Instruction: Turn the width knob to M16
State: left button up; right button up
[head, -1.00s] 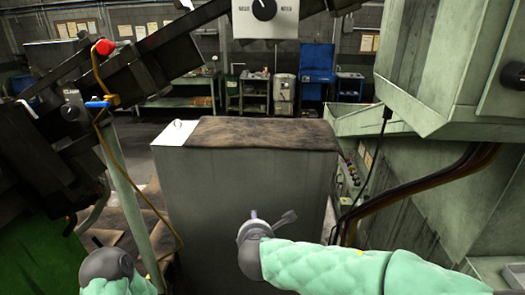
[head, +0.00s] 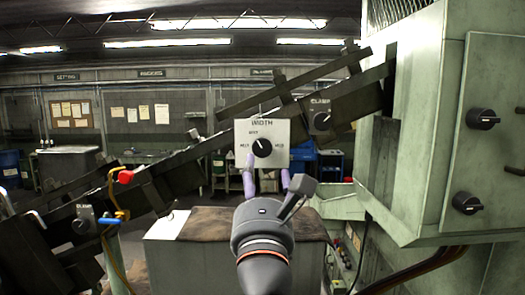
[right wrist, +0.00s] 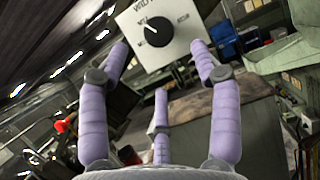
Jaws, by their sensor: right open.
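The width panel (head: 245,132) is a pale square plate marked WIDTH, at the centre of the head view. Its round black knob (head: 262,148) has a pale pointer aimed up and slightly left; the small labels are too blurred to read surely. The knob also shows at the top of the right wrist view (right wrist: 158,33). My right gripper (head: 267,170), with three lilac fingers, is open and empty just below and in front of the panel. In the wrist view its fingers are spread below and to both sides of the knob, apparently not touching it. My left gripper is out of view.
Another knob marked CLAMP (head: 321,121) sits right of the panel on the dark sloping beam. A second clamp knob (head: 82,226) and a red ball handle (head: 125,176) are at left. A green cabinet (head: 410,130) stands at right. A grey box (head: 190,260) stands below.

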aim_at(262, 152)
jog(key=p+x, duration=0.2)
jog(key=x, duration=0.5)
jog(key=shift+w, duration=0.25)
jog(key=c, duration=1.1)
